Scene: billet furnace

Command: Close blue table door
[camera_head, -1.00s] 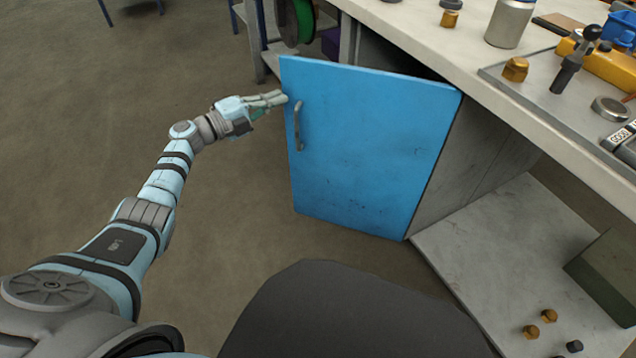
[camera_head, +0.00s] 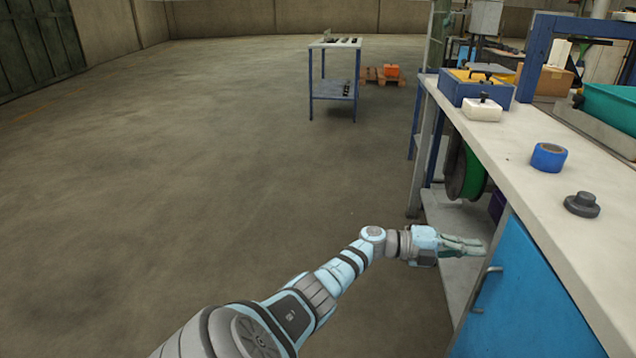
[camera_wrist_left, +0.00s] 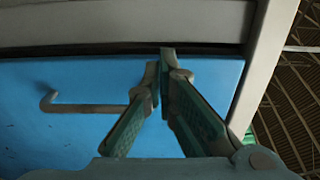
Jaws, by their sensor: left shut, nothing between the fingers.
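The blue table door (camera_head: 530,305) is at the lower right of the head view, its top running close under the tabletop edge. It looks flush or nearly flush with the table front. Its grey handle (camera_head: 487,288) is near the left edge. In the left wrist view the blue door (camera_wrist_left: 50,135) lies below a narrow dark gap, with its handle (camera_wrist_left: 85,107) left of the fingers. My left gripper (camera_head: 482,246) is shut and empty, fingertips by the door's upper left corner. In the wrist view its fingertips (camera_wrist_left: 166,58) meet near the door's top edge; contact is unclear. My right gripper is out of view.
The pale tabletop (camera_head: 525,180) holds a blue tape roll (camera_head: 549,157) and a dark round knob-like part (camera_head: 582,204). An open shelf with a green reel (camera_head: 473,174) is left of the door. The floor (camera_head: 220,170) to the left is clear.

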